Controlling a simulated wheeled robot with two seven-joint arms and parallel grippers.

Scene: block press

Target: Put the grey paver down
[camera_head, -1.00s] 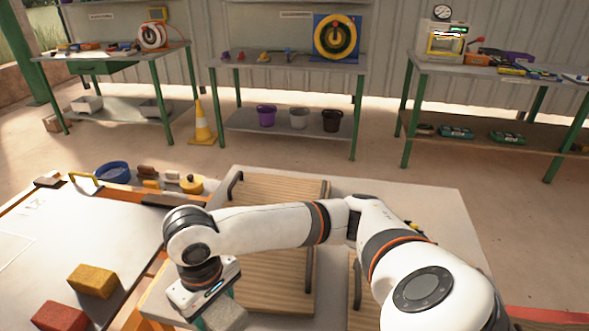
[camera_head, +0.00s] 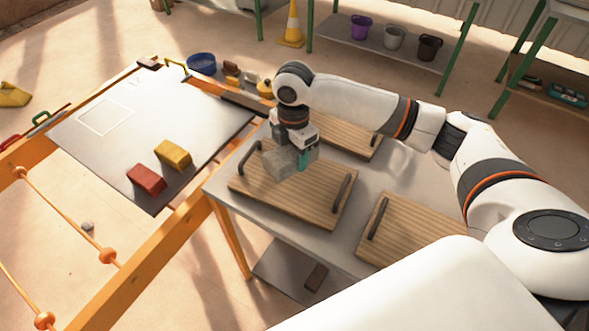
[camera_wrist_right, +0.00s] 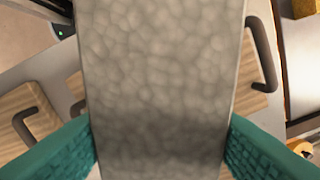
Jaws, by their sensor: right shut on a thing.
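The grey paver (camera_head: 281,163) is a rough grey block in my right gripper (camera_head: 300,161). In the head view it is over the near wooden board with dark handles (camera_head: 310,200); whether it touches the board I cannot tell. In the right wrist view the paver (camera_wrist_right: 160,75) fills the middle, with the teal fingers (camera_wrist_right: 160,145) against its two sides. My left gripper is not in view.
More handled wooden boards lie at the back (camera_head: 345,137) and right (camera_head: 400,232) of the grey table (camera_head: 235,204). A red block (camera_head: 146,179) and a yellow block (camera_head: 173,154) sit on the pale plate (camera_head: 110,140) at left, inside an orange frame.

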